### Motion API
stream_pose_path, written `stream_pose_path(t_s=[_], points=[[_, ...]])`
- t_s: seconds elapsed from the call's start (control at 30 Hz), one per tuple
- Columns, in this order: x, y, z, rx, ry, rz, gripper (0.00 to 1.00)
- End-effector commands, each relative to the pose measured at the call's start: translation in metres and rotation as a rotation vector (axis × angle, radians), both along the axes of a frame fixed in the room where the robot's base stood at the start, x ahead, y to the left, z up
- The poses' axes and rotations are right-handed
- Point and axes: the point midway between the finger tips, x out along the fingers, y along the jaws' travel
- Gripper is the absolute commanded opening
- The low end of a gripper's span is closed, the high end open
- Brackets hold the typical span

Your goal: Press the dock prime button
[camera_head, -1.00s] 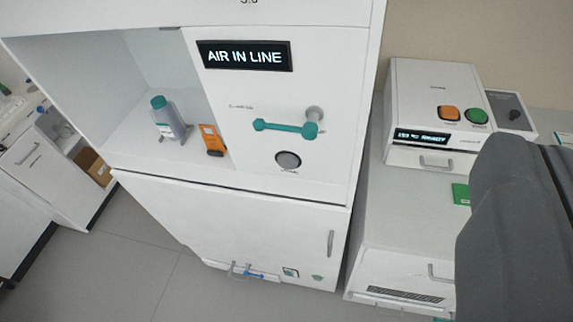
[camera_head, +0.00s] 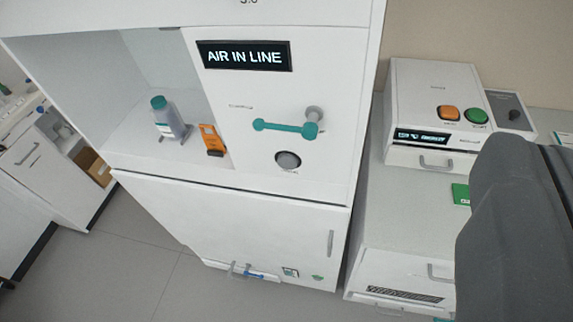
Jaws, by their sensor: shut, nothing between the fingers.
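A white cabinet (camera_head: 290,100) carries a lit display (camera_head: 244,56) reading "AIR IN LINE". Below the display is a teal lever handle (camera_head: 285,126) on a grey pivot. Under the lever is a round grey button (camera_head: 288,160) with a dark rim; the small label below it is too small to read, so I cannot confirm it is the prime button. My gripper (camera_head: 541,145) shows as dark grey parts at the right edge, shut and empty. In the picture it is well to the right of the grey button and apart from it.
An open bay left of the panel holds a teal-capped bottle (camera_head: 170,118) and an orange device (camera_head: 211,139). At right, a white instrument (camera_head: 430,85) has an orange button (camera_head: 449,112) and a green button (camera_head: 476,117). Grey floor (camera_head: 130,255) is clear at lower left.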

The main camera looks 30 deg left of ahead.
Motion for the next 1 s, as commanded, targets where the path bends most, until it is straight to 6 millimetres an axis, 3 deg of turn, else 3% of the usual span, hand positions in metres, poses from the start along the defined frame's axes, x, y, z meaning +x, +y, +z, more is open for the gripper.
stream_pose_path(t_s=[0.67,0.83,1.0], points=[[0.003,0.002,-0.002,-0.007,0.006,0.003,0.00],[0.027,0.015,-0.027,-0.066,0.055,0.023,0.00],[0.066,0.042,-0.076,-0.187,0.139,0.068,0.00]])
